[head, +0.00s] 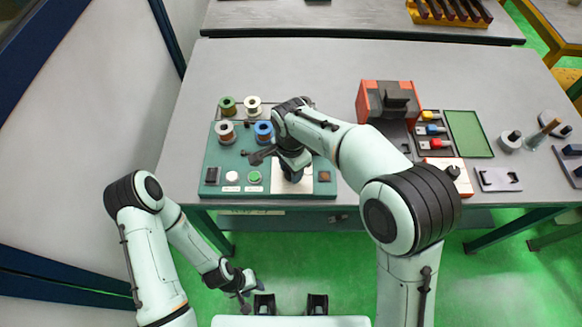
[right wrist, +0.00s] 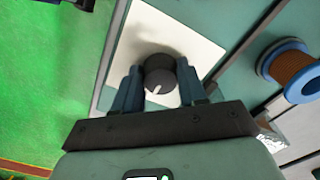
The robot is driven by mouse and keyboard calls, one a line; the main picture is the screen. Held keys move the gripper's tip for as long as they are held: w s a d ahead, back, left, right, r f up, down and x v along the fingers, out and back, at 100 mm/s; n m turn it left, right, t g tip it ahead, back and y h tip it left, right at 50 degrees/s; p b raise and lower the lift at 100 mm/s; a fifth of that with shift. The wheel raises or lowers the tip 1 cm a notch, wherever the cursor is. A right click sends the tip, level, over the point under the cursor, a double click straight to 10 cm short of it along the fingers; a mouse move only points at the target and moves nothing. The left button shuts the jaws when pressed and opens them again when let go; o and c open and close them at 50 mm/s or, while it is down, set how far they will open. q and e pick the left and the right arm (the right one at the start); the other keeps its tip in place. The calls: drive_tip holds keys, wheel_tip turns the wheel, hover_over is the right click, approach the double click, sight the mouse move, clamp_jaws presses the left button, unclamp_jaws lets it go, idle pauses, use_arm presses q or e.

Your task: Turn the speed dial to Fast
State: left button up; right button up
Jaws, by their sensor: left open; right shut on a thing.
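The speed dial (right wrist: 160,75) is a dark round knob with a white mark on its face, set on a pale plate (right wrist: 190,42) of the teal panel. In the right wrist view my right gripper (right wrist: 158,88) has one blue-grey finger on each side of the dial, shut on it. In the head view my right gripper (head: 292,172) is over the front of the teal panel (head: 212,160) and hides the dial. No dial lettering is readable. My left gripper (head: 247,290) is open and empty, low in front of the table, away from the panel.
Green, white, brown and blue wire spools (head: 227,106) stand on the panel's back part. A white button (head: 232,177) and a green button (head: 254,177) are left of my right gripper. A red and black machine (head: 388,100) and green tray (head: 468,134) are to the right.

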idle(0.3)
drive_tip(key=o, duration=1.1)
drive_tip(key=shift+c, duration=0.2)
use_arm(q)
drive_tip(key=shift+w+r+p, duration=0.75)
drive_tip(key=shift+r+p, duration=0.15)
drive_tip(key=shift+r, duration=0.2)
use_arm(e)
wheel_tip(320, 180, up, 14)
drive_tip(key=shift+f, duration=0.25)
drive_tip(key=shift+f, duration=0.1)
